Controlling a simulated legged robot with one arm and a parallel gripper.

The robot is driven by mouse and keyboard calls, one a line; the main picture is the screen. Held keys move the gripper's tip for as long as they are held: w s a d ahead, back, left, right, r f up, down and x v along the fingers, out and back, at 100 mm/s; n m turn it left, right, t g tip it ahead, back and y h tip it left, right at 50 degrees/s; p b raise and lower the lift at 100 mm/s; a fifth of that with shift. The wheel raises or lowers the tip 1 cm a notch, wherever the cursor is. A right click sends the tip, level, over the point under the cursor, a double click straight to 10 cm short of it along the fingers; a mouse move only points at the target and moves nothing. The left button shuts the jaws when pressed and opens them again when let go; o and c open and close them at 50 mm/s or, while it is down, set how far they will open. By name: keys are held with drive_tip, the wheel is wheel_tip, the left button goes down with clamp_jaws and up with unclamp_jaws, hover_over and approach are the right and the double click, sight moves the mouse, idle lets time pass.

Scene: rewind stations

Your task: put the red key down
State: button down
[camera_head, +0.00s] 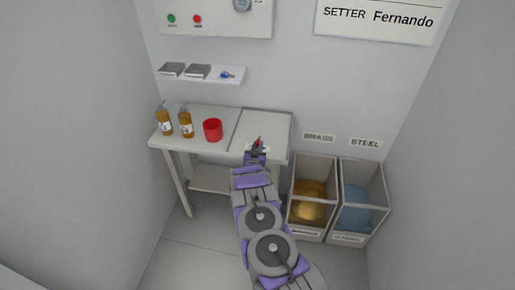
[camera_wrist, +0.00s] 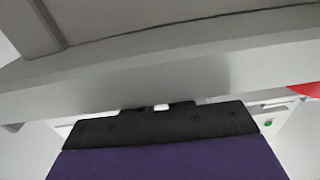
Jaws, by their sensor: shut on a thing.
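My gripper (camera_head: 257,149) is over the right part of the white table (camera_head: 221,147), near its front edge. I cannot tell whether the key touches the tabletop. In the wrist view my gripper (camera_wrist: 160,108) shows as a dark edge above a purple body, close to a grey surface. The key does not show clearly there.
A red cup (camera_head: 212,130) and two amber bottles (camera_head: 185,123) stand left on the table. A shelf (camera_head: 201,75) above holds dark blocks and a blue key (camera_head: 227,75). Brass (camera_head: 309,202) and steel (camera_head: 355,211) bins stand right. The tabletop between cup and gripper is clear.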

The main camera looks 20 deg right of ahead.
drive_tip(key=shift+f, duration=0.1)
drive_tip(key=c, duration=1)
unclamp_jaws()
